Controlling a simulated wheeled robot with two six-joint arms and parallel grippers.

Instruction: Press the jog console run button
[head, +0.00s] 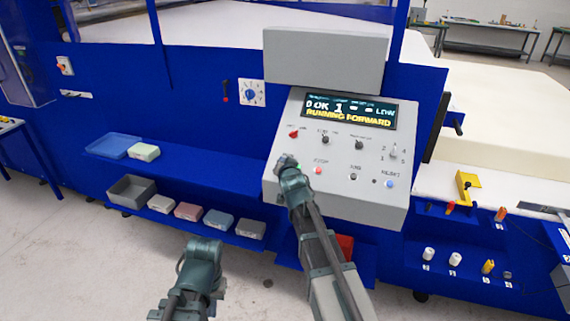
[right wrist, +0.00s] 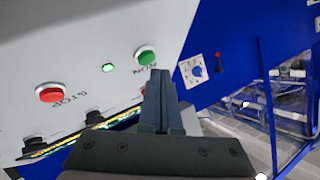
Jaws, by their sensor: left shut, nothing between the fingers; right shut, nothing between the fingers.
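The jog console (head: 340,198) is a light grey sloped panel on the blue machine. Its display (head: 349,112) reads "RUNNING FORWARD" in yellow, with "LOW" at its upper right. In the right wrist view the green run button (right wrist: 147,55), labelled RUN, sits just above my right fingertips (right wrist: 160,76). I cannot tell whether they touch it. In the head view my right gripper (head: 286,162) is shut at the panel's left part and hides the button. My left gripper (head: 204,247) is shut and empty, low in front of the machine, away from the console.
A red stop button (head: 318,170) sits right of my right gripper; a lit green lamp (right wrist: 107,67) lies between stop and run. Several knobs and another red button (head: 293,133) are on the panel. Shelves at left hold a blue tray (head: 112,145), grey bin (head: 130,191) and blocks.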

